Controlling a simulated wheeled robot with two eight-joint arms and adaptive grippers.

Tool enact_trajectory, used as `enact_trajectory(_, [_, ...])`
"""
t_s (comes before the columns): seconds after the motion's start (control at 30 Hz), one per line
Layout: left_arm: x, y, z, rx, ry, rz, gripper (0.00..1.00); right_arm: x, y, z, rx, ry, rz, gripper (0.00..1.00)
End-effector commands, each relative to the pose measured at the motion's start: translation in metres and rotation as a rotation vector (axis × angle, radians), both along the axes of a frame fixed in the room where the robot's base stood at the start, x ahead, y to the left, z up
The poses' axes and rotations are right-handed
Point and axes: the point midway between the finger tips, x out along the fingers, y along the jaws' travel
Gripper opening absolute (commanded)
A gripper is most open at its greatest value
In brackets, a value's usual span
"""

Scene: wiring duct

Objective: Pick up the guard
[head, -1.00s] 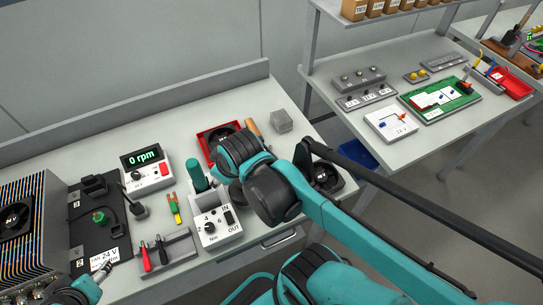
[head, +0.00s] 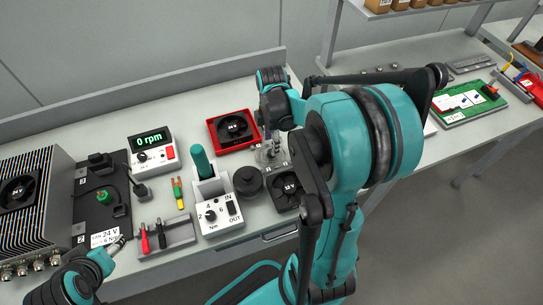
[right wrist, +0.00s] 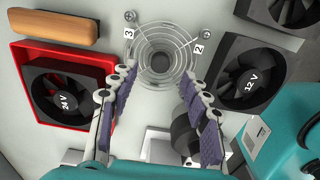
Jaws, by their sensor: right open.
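The guard is a round wire grille of concentric metal rings with screw lugs (right wrist: 162,42). It lies flat on the bench between the two fans, with the labels 3 and 2 beside its lugs. In the head view the guard (head: 268,157) is partly covered by my right gripper (head: 274,138). In the right wrist view my right gripper (right wrist: 158,76) is open and empty, its two fingers pointing toward the near part of the guard, one on each side. I cannot tell whether they touch it. My left gripper (head: 116,246) is at the lower left, its fingers unclear.
A red tray (right wrist: 18,122) holding the 24 V fan (right wrist: 62,100) lies left of the guard. The 12 V fan (right wrist: 250,80) lies to its right. A wooden bar (right wrist: 55,30) is beyond the tray. A dark round knob-like part (head: 249,181) and the torque unit (head: 219,214) stand nearby.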

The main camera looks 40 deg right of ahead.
Motion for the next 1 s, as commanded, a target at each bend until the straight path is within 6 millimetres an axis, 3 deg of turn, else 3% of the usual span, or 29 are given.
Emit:
enact_trajectory(0.23, [0.0, 0.0, -0.023, 0.0, 0.0, 0.0, 0.61, 0.0, 0.001, -0.04, 0.0, -0.001, -0.001, 0.47])
enact_trajectory(0.5, [0.0, 0.0, -0.022, 0.0, 0.0, 0.0, 0.61, 0.0, 0.001, -0.043, 0.0, -0.001, -0.001, 0.47])
enact_trajectory(0.7, [0.0, 0.0, -0.022, 0.0, 0.0, 0.0, 0.61, 0.0, 0.001, -0.043, 0.0, -0.001, -0.001, 0.0])
enact_trajectory(1.0, [0.0, 0.0, -0.022, 0.0, 0.0, 0.0, 0.61, 0.0, 0.001, -0.042, 0.0, -0.001, -0.001, 0.0])
